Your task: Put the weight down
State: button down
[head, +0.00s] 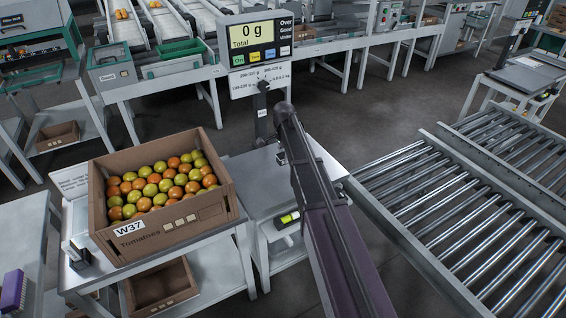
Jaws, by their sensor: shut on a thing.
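My arm reaches up from the bottom of the head view to the white scale table (252,180), ending beside the scale's post. My gripper is not visible; my own arm hides the area beyond it. No weight can be made out, and anything the gripper holds is hidden too. The scale display (252,42) stands behind the table and reads 0 g, Total. A small dark piece (281,157) shows at the left edge of my arm, too small to identify.
A roller conveyor (440,200) fills the right. A yellow-black object (289,217) lies low beside my arm. Grading lines (160,80) stand behind.

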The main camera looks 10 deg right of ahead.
aim_at(283, 161)
jog(key=shift+w+a, duration=0.1)
jog(key=shift+w, duration=0.45)
jog(key=shift+f, duration=0.15)
jog(key=shift+f+b, duration=1.65)
jog(key=shift+b, duration=0.1)
jog(key=shift+f, duration=0.15)
jog(key=shift+c, duration=1)
grip_release()
notch_tip(283, 161, up, 12)
jog(key=p, duration=1.2)
jog(key=shift+r, duration=0.2)
